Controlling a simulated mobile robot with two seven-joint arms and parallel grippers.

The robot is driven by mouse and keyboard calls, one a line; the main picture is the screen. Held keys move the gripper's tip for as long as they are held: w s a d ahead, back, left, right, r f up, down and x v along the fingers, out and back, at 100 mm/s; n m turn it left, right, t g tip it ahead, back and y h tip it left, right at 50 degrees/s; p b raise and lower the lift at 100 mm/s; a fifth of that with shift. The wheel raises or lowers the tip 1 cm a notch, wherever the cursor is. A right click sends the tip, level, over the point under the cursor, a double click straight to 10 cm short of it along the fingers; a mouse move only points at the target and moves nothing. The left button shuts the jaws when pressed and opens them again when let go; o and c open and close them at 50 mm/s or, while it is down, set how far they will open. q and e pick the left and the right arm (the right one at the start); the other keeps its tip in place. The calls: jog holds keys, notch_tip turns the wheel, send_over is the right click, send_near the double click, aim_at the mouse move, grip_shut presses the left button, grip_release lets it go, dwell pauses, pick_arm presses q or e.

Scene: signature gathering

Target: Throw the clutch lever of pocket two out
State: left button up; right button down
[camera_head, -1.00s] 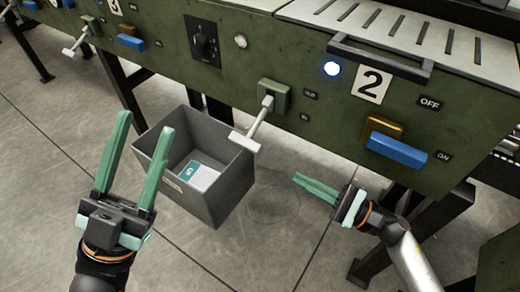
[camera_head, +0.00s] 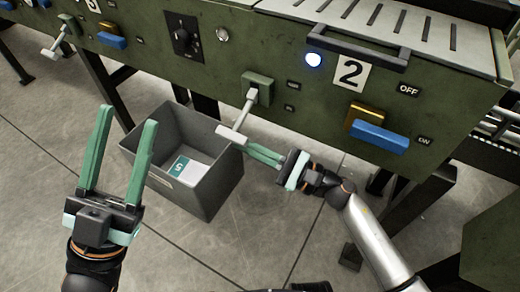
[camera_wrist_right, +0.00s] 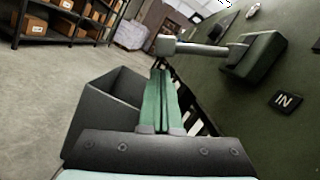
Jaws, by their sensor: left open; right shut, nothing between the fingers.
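The pocket two clutch lever (camera_head: 248,104) is a pale rod with a crossbar end, on a green block on the machine's front, left of the "2" plate (camera_head: 350,73). It points down and left in the head view. In the right wrist view the lever (camera_wrist_right: 195,47) stands out from its block, with an "IN" label (camera_wrist_right: 287,100) beside it. My right gripper (camera_head: 250,150) is shut and empty, its fingertips just right of and below the lever's crossbar; contact cannot be told. In the wrist view its fingertips lie just below the crossbar. My left gripper (camera_head: 128,135) is open and empty.
A grey bin (camera_head: 210,195) with a teal and white card (camera_head: 185,168) stands below the lever. A blue-and-yellow ON/OFF switch (camera_head: 378,132) and a black handle (camera_head: 357,45) are to the right. Pocket three's lever (camera_head: 57,42) is at upper left.

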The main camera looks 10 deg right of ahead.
jog(key=shift+s+a+r, duration=0.15)
jog(key=shift+s+r, duration=0.05)
jog(key=shift+r, duration=0.3)
jog(key=shift+r, duration=0.1)
jog(key=shift+s+a+r+m+p, duration=0.15)
jog(key=shift+r+m+p, duration=0.05)
jog(key=shift+m+p, duration=0.25)
